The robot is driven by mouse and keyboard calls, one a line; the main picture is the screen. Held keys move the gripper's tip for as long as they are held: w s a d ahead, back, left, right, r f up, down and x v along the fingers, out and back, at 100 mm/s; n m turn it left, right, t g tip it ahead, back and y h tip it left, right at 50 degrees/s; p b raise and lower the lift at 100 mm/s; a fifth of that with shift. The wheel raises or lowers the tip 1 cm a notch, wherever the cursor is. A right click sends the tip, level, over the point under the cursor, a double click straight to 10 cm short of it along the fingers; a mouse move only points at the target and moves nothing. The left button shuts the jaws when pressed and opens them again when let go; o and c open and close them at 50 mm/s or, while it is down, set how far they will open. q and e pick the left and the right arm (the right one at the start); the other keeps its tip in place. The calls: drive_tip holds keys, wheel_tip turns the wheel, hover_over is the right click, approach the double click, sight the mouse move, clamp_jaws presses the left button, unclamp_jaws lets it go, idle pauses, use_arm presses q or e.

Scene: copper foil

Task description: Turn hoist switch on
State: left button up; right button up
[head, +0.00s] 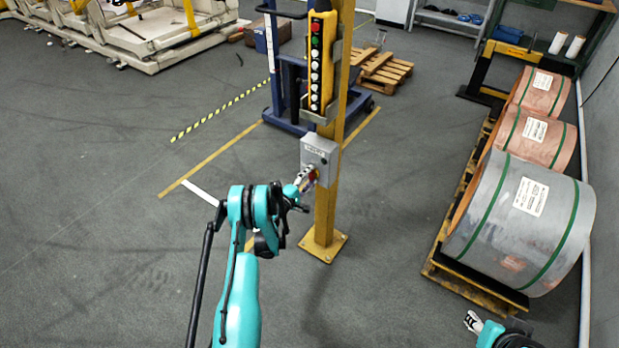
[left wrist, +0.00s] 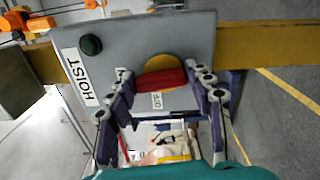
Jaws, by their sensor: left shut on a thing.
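The hoist switch is a red handle (left wrist: 160,80) on a yellow disc (left wrist: 158,62), on the front of a grey box with a HOIST label (left wrist: 79,77). In the head view the grey box (head: 319,152) is fixed to a yellow post. My left gripper (head: 306,180) is at the lower part of the box. In the left wrist view its fingers (left wrist: 164,82) are shut on the red handle, one at each end. The handle lies across that picture. My right gripper (head: 472,322) is low at the right, far from the box; its jaws are too small to read.
A dark round button (left wrist: 91,45) is on the same box. A yellow pendant with several buttons (head: 320,60) hangs on the post (head: 325,212) above it. Strapped coils (head: 525,215) lie on a pallet at the right.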

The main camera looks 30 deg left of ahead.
use_arm(q)
drive_tip(key=shift+m, duration=0.6)
drive_tip(key=o, duration=1.1)
drive_tip(key=shift+o, duration=0.2)
